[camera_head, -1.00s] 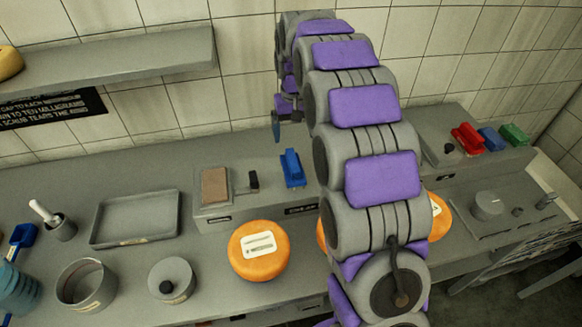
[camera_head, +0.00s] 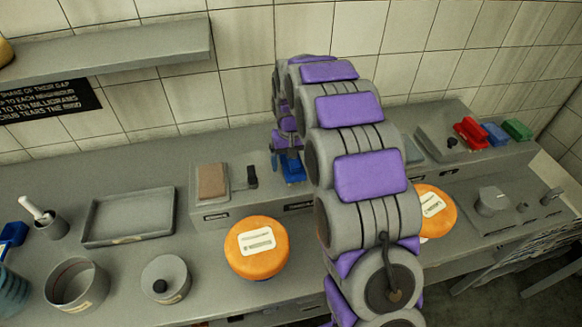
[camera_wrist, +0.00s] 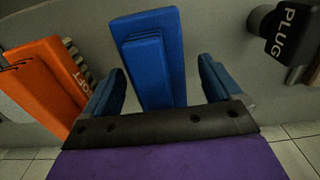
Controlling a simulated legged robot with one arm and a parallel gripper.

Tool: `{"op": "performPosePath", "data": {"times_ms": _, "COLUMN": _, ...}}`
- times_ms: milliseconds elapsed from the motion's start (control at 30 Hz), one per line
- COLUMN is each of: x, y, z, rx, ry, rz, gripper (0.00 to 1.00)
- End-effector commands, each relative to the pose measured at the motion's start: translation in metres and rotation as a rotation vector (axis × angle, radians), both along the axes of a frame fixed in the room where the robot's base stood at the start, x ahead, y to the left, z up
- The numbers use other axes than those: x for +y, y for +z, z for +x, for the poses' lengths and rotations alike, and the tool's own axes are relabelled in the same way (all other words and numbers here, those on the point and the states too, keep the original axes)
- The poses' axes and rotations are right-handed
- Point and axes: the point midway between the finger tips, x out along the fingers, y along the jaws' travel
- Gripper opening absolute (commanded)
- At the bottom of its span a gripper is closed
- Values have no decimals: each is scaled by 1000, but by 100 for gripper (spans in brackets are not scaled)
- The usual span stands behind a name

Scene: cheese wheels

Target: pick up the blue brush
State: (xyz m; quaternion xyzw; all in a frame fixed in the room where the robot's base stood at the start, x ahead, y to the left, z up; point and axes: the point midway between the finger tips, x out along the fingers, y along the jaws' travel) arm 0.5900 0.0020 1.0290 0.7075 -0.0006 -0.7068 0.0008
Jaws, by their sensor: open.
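The blue brush (camera_head: 293,170) lies on a raised grey block on the counter, partly covered by my gripper in the head view. In the wrist view the blue brush (camera_wrist: 150,60) lies between my two fingers, with space on each side. My gripper (camera_wrist: 162,72) is open and empty. In the head view my gripper (camera_head: 287,152) is over the far part of the brush. Whether the fingers have come down beside the brush or are still above it, I cannot tell.
In the head view, an orange cheese wheel (camera_head: 257,262) stands in front of the raised block. Red (camera_head: 471,133), blue (camera_head: 494,134) and green (camera_head: 517,130) items sit far right.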

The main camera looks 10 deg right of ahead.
Motion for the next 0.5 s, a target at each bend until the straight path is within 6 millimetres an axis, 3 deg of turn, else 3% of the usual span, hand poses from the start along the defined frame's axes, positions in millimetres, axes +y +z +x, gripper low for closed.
{"op": "performPosePath", "data": {"times_ms": 100, "x": -1, "y": -12, "z": -1, "rx": 3, "ry": 0, "rz": 0, "gripper": 92}}
{"op": "performPosePath", "data": {"times_ms": 300, "x": -1, "y": -12, "z": -1, "rx": 2, "ry": 0, "rz": 0, "gripper": 92}}
{"op": "performPosePath", "data": {"times_ms": 500, "x": -1, "y": -12, "z": -1, "rx": 2, "ry": 0, "rz": 0, "gripper": 73}}
